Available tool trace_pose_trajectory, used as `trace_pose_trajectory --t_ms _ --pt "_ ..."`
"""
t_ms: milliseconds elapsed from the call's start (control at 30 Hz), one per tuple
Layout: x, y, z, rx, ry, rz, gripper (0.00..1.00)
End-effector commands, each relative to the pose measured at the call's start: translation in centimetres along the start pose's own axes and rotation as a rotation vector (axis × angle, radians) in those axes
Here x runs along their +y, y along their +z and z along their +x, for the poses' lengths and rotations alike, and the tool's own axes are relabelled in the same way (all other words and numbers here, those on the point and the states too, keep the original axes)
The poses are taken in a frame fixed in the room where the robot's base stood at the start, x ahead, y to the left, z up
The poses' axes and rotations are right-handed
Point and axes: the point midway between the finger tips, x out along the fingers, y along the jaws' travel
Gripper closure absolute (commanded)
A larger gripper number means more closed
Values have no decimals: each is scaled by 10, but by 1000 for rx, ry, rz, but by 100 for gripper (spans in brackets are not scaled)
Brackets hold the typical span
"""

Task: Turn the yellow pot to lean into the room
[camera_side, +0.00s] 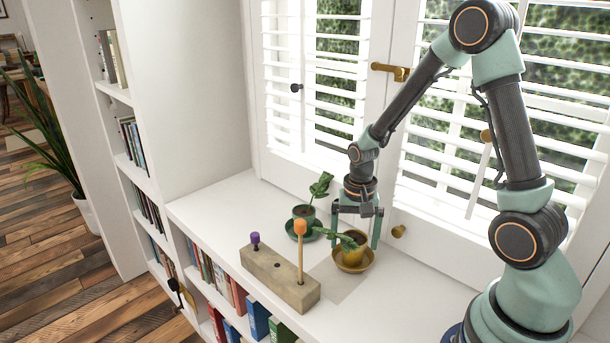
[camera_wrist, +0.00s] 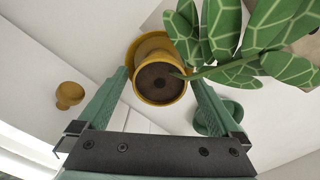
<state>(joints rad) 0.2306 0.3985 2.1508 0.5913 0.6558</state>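The yellow pot (camera_side: 353,256) stands upright on a yellow saucer (camera_side: 369,263) on the white sill. Its plant leans left in the side view, with large patterned leaves (camera_side: 332,236). In the wrist view the yellow pot (camera_wrist: 150,90) shows its dark soil, and the stem and leaves (camera_wrist: 275,35) reach right. My gripper (camera_side: 357,232) points down over the pot. In the wrist view its fingers (camera_wrist: 160,77) are spread on either side of the pot, with small gaps visible. Whether the fingertips reach below the rim is hard to tell.
A green pot (camera_side: 303,212) with a plant stands on a green saucer (camera_side: 292,229) just left. A wooden block (camera_side: 279,277) with a purple peg (camera_side: 255,239) and an orange-topped peg (camera_side: 300,248) lies in front. A brass knob (camera_side: 398,231) is at the right. The sill's right front is clear.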

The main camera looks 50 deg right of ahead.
Motion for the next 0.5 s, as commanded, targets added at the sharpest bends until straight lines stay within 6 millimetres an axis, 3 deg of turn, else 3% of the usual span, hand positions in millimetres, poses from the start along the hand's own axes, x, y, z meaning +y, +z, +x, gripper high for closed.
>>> trace_pose_trajectory --t_ms 267,500 --pt "0 -1 -15 3 -2 0 0" --pt "-1 -1 -60 6 -5 0 0"
